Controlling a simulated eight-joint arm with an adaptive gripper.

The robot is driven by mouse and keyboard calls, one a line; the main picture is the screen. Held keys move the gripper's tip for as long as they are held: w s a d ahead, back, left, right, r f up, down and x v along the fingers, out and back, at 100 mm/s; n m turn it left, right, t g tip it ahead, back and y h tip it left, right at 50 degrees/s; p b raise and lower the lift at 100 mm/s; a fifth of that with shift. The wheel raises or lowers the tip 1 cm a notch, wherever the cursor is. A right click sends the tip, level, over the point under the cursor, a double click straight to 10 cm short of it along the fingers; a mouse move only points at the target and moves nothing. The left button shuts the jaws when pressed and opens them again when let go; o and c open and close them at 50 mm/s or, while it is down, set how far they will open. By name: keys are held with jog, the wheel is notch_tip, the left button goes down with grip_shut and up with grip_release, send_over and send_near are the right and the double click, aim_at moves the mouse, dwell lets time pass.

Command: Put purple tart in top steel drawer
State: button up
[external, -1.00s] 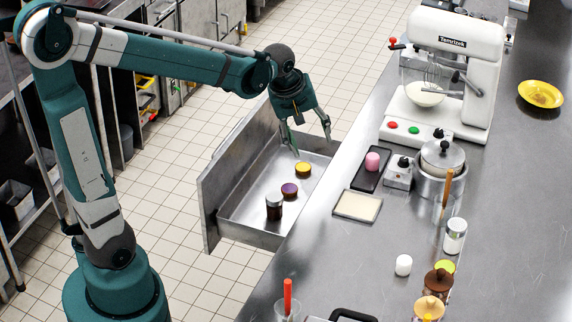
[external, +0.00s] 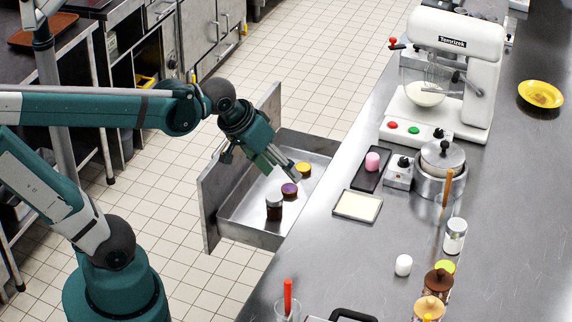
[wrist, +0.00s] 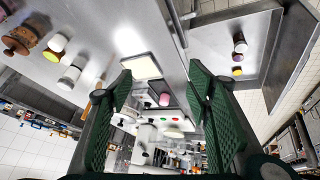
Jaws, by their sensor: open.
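The purple tart (external: 289,190) sits on the floor of the open steel drawer (external: 246,223), between a yellow tart (external: 303,169) and a dark jar (external: 274,208). My gripper (external: 257,160) is open and empty, tilted above the drawer's far part. Its fingers are apart from the tart in the external view. In the wrist view my open gripper (wrist: 158,72) has nothing between its fingers. The purple tart (wrist: 238,57) shows there inside the drawer, off to the right of the fingers, beside the yellow tart (wrist: 237,71).
The steel counter (external: 330,262) lies right of the drawer. On it are a pale tray (external: 357,206), a dark tray with a pink item (external: 372,162), a mixer (external: 455,70), a pot (external: 441,165) and several jars. The upright drawer front (external: 209,213) stands at the left.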

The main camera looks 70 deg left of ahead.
jog(key=s+d+f+m+t, duration=0.1)
jog(key=s+d+m, duration=0.2)
jog(key=s+m, duration=0.1)
jog(key=shift+s+d+h, duration=0.3)
jog(key=shift+s, duration=0.45)
jog(key=shift+f, duration=0.2)
notch_tip(320, 180, down, 8)
jog(key=b, duration=0.8)
jog(key=shift+r, duration=0.15)
